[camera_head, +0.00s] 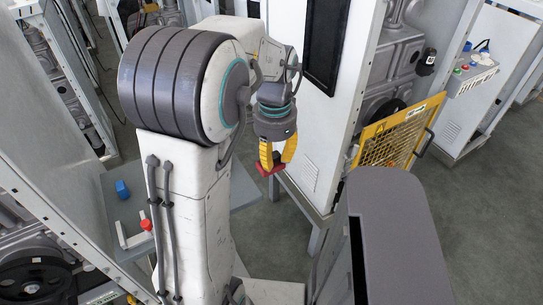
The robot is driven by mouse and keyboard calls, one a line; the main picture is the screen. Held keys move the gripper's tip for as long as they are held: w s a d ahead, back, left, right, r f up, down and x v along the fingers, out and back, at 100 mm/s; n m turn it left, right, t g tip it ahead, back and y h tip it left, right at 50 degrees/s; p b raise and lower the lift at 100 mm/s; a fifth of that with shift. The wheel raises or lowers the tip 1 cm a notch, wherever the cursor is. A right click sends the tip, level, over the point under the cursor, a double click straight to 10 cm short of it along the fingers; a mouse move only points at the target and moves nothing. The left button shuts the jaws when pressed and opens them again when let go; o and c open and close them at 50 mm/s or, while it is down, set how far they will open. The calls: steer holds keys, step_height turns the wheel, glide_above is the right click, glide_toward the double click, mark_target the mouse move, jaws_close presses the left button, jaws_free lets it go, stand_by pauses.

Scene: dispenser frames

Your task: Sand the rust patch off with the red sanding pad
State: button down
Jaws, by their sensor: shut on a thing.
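My gripper (274,162) hangs from my arm near the middle of the view, with yellow fingers pointing down. It is shut on a red pad (266,170), which shows as a small red shape at the fingertips. The fingers and arm hide part of the pad. I cannot make out a rust patch in this view.
A white cabinet (300,125) stands behind my gripper. A yellow mesh guard (397,138) juts out at right. Open floor (480,210) lies beyond.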

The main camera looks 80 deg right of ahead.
steer(key=c, duration=1.6)
jaws_free()
steer(key=c, duration=0.4)
steer(key=shift+r, duration=0.1)
jaws_close()
